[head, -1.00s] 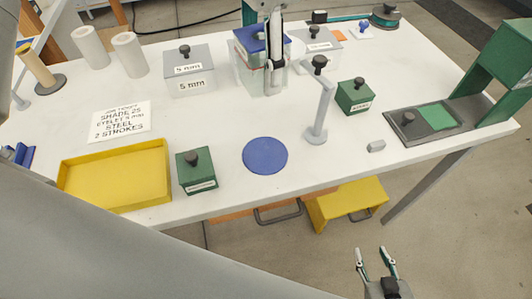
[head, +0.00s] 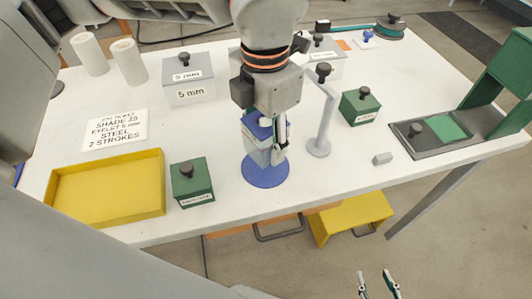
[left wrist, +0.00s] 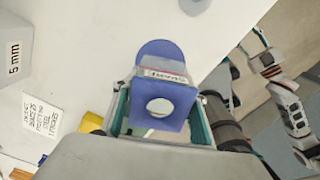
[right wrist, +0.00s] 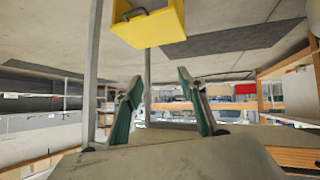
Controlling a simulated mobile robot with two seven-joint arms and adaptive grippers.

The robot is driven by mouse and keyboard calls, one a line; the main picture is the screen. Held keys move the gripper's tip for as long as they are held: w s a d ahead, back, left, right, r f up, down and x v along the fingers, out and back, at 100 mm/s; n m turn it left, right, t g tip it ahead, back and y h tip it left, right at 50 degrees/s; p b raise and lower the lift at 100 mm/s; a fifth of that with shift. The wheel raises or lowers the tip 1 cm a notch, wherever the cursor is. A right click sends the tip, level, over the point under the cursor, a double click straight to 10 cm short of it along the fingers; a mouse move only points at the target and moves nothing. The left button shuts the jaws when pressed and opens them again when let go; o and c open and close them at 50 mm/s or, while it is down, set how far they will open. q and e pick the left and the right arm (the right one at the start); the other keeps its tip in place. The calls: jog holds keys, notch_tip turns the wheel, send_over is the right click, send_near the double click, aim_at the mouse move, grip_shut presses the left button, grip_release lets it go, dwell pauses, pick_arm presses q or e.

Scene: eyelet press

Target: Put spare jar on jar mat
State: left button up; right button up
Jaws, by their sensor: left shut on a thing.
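The spare jar (head: 257,152) is a clear square jar with a blue lid, at the centre of the head view. My left gripper (head: 267,143) is shut on it, and the jar is tilted a little in that view. The round blue jar mat (head: 266,174) lies on the table directly below and behind the jar. In the left wrist view the jar's lid (left wrist: 178,103) is between my fingers, and the mat (left wrist: 158,49) shows beyond it. I cannot tell whether the jar touches the mat. My right gripper (head: 378,285) is open and empty, low in front of the table; its spread fingers show in the right wrist view (right wrist: 163,105).
A green box (head: 193,184) and a yellow tray (head: 105,190) stand left of the mat. A grey post (head: 321,125) stands close on its right, with another green box (head: 359,106) beyond. Grey 5 mm boxes (head: 188,80) stand behind. The table's front edge is near the mat.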

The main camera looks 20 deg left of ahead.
aim_at(265, 156)
pick_arm(q)
jog(key=shift+f, duration=0.45)
jog(key=shift+f+b, duration=0.3)
jog(key=shift+f, duration=1.65)
jog(key=shift+f, duration=0.15)
jog(key=o, duration=1.1)
